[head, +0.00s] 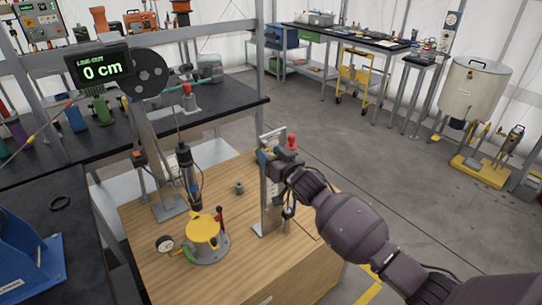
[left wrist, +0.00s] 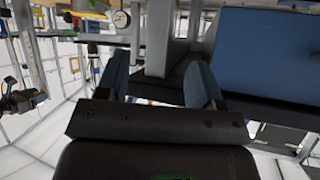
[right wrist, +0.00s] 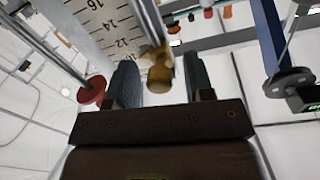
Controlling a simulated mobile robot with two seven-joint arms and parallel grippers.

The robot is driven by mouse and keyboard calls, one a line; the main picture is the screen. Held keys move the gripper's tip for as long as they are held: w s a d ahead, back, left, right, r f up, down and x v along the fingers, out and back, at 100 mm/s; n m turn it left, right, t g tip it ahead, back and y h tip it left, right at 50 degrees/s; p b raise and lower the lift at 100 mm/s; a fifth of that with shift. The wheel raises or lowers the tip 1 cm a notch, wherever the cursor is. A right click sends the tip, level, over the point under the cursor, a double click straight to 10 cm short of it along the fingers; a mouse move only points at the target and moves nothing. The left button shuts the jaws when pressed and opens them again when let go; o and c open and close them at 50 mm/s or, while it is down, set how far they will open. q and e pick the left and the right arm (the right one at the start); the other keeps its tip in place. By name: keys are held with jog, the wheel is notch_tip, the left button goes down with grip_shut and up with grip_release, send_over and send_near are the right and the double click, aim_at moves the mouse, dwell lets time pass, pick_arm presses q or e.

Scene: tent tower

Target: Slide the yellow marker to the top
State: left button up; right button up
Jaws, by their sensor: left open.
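The yellow marker shows in the right wrist view as a brass-yellow knob (right wrist: 159,78) beside a white numbered scale (right wrist: 102,28). My right gripper (right wrist: 160,66) is open, with one finger on each side of the knob and visible gaps between. In the head view my right gripper (head: 268,165) is at the upright metal stand (head: 270,212) on the wooden table; the marker is hidden there. A red knob (right wrist: 91,90) is left of the fingers in the right wrist view. My left gripper (left wrist: 162,72) is open and empty in the left wrist view, outside the head view.
A blue block (head: 25,255) stands at lower left. Open floor lies to the right.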

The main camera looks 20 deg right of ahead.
jog(key=shift+f, duration=0.1)
jog(key=shift+s+d, duration=0.1)
jog(key=shift+s, duration=0.4)
jog(key=v, duration=0.9)
jog(key=shift+s, duration=0.4)
jog(key=shift+d, duration=0.15)
jog(key=s+d+f+g+h, duration=0.2)
jog(key=s+f, duration=0.8)
jog(key=s, duration=0.3)
jog(key=s+d+f+g+h, duration=0.2)
jog(key=s+f+g+h, duration=0.1)
jog(key=s+f, duration=0.8)
jog(key=s, duration=0.3)
jog(key=shift+d+m, duration=0.2)
jog(key=shift+m, duration=0.1)
dwell(1.1)
